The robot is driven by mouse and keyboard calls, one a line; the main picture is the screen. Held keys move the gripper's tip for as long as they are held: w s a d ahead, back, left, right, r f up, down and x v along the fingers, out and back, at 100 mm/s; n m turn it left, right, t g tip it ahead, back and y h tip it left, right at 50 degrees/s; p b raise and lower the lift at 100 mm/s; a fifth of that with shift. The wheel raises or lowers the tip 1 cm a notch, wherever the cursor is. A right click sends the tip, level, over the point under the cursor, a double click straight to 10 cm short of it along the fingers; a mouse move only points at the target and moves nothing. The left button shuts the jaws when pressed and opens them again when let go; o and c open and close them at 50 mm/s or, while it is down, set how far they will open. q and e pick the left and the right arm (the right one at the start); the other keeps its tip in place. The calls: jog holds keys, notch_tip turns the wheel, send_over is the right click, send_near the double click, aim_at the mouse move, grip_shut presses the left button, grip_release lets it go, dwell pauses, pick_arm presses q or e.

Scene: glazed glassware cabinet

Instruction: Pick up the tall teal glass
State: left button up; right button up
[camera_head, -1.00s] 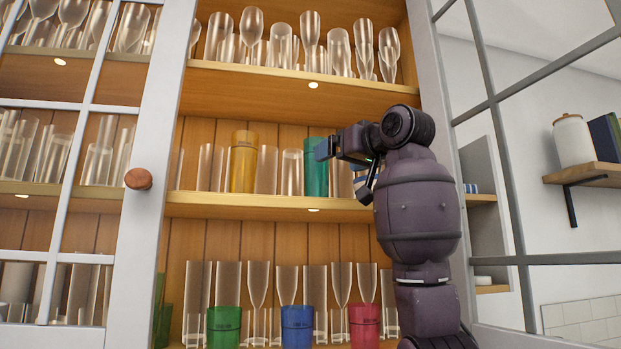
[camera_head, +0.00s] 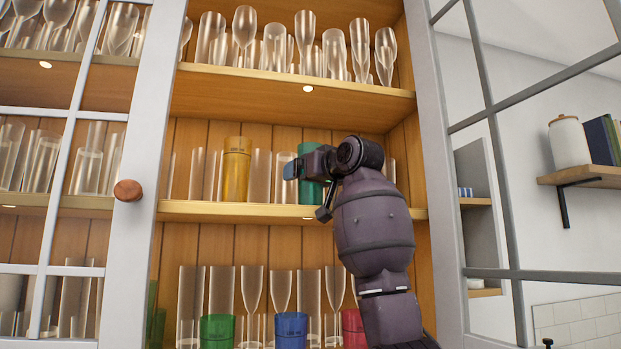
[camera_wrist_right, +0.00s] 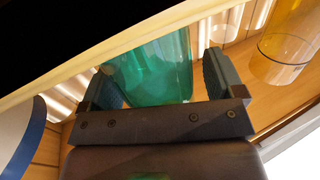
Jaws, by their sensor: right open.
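The tall teal glass (camera_head: 308,148) stands on the middle shelf of the cabinet, partly hidden behind my right gripper in the head view. My right gripper (camera_head: 307,191) is open in front of it, one finger at its left side and the other lower at its right. In the right wrist view, the teal glass (camera_wrist_right: 155,62) shows between the two spread fingers of the right gripper (camera_wrist_right: 160,78). I cannot tell whether either finger touches the glass. My left gripper is not in view.
An amber glass (camera_head: 236,170) stands left on the same shelf (camera_head: 230,210), among several clear glasses. Green (camera_head: 217,331), blue (camera_head: 291,329) and red (camera_head: 353,328) glasses stand on the shelf below. Glazed doors flank the opening; the left one has a wooden knob (camera_head: 128,190).

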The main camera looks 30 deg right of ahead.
jog(key=shift+c, duration=0.3)
jog(key=c, duration=1.1)
jog(key=shift+o, duration=0.2)
